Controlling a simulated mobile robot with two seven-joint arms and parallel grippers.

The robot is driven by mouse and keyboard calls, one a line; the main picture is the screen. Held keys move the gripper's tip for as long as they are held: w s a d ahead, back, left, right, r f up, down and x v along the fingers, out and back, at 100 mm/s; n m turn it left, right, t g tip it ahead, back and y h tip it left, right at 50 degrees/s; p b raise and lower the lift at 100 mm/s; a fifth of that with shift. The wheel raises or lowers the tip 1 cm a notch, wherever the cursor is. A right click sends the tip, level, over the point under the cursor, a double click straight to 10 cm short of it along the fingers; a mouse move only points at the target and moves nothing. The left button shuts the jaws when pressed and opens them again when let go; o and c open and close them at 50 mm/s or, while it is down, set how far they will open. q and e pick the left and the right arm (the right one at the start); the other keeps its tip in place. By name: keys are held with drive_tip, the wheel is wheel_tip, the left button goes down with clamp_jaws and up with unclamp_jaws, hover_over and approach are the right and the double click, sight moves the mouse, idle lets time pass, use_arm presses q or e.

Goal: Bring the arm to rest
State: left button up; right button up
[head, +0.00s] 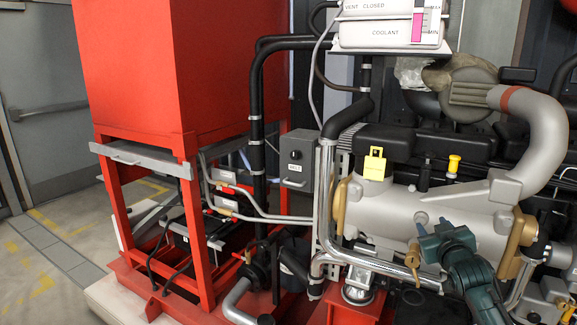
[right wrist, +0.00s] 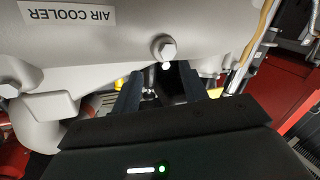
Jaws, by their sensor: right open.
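My right arm comes in from the lower right of the head view. Its dark teal gripper (head: 436,238) is in front of the grey engine cylinder (head: 385,207), near its lower side. In the right wrist view the two dark fingers of this gripper (right wrist: 163,92) stand apart with nothing seen held between them. A grey casing labelled AIR COOLER (right wrist: 90,40) fills the top of that view, with a bolt (right wrist: 163,48) just beyond the fingers. I cannot tell whether the fingers touch the casing. My left gripper is not in view.
A red tank on a red frame (head: 180,75) stands at left. A grey box (head: 297,160), silver pipes (head: 325,200) and a yellow tag (head: 375,163) are near the engine. A coolant tank (head: 390,30) sits above. Open floor (head: 40,265) shows at far left.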

drive_tip(key=s+a+f+n+g+y, duration=0.1)
drive_tip(key=s+a+f+g+y, duration=0.1)
drive_tip(key=s+a+f, duration=0.7)
drive_tip(key=s+a+f+n+g+y, duration=0.15)
drive_tip(key=s+a+f, duration=0.25)
drive_tip(key=s+f, duration=0.7)
drive_tip(key=s+a+f+m+g+y, duration=0.1)
drive_tip(key=s+a, duration=0.3)
drive_tip(key=s, duration=0.5)
drive_tip(key=s+a+f+m+g, duration=0.1)
drive_tip(key=s+a+f, duration=0.3)
drive_tip(key=s, duration=0.6)
drive_tip(key=shift+f+g+y, duration=0.25)
drive_tip(key=shift+g+y, duration=0.1)
drive_tip(key=shift+g, duration=0.1)
drive_tip(key=shift+s, duration=0.1)
